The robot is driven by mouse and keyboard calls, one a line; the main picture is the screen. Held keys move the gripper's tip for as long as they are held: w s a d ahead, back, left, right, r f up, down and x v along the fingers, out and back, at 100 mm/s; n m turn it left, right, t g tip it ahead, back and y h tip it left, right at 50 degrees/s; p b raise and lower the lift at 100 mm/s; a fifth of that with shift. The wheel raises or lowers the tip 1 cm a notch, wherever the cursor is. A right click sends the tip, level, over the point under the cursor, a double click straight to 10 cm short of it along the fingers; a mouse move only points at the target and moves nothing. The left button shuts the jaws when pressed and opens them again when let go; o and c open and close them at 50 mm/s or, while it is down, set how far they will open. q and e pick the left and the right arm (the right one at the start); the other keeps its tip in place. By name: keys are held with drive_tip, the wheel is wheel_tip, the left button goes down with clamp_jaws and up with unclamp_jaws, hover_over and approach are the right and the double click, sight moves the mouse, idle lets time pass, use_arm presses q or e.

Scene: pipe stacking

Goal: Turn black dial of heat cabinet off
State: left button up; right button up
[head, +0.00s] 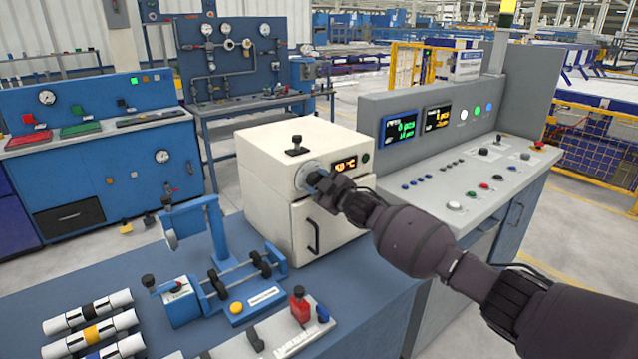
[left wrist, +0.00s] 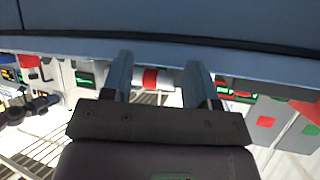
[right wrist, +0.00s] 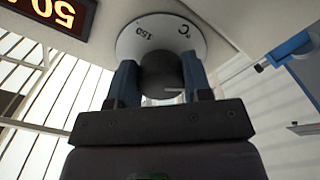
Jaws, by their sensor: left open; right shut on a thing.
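The white heat cabinet (head: 268,190) stands on the blue bench. Its round grey dial plate (head: 304,174) is on the front, left of an orange display (head: 345,163) showing a number and °C. My right gripper (head: 318,184) covers most of the dial in the head view. In the right wrist view, my right gripper (right wrist: 160,85) is shut on the black dial (right wrist: 165,72), one finger on each side. My left gripper (left wrist: 158,72) is open and empty, out of the head view.
A black knob (head: 296,146) stands on the cabinet top, and a door handle (head: 313,236) sits below the dial. A blue clamp stand (head: 213,240) and striped pipes (head: 90,328) are on the bench to the left. A grey control console (head: 470,180) stands right of the cabinet.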

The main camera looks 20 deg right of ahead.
idle(0.5)
drive_tip(key=o, duration=0.9)
drive_tip(key=v, duration=1)
drive_tip(key=shift+s+d+p, duration=0.15)
drive_tip(key=shift+s+p, duration=0.2)
drive_tip(key=shift+s, duration=0.05)
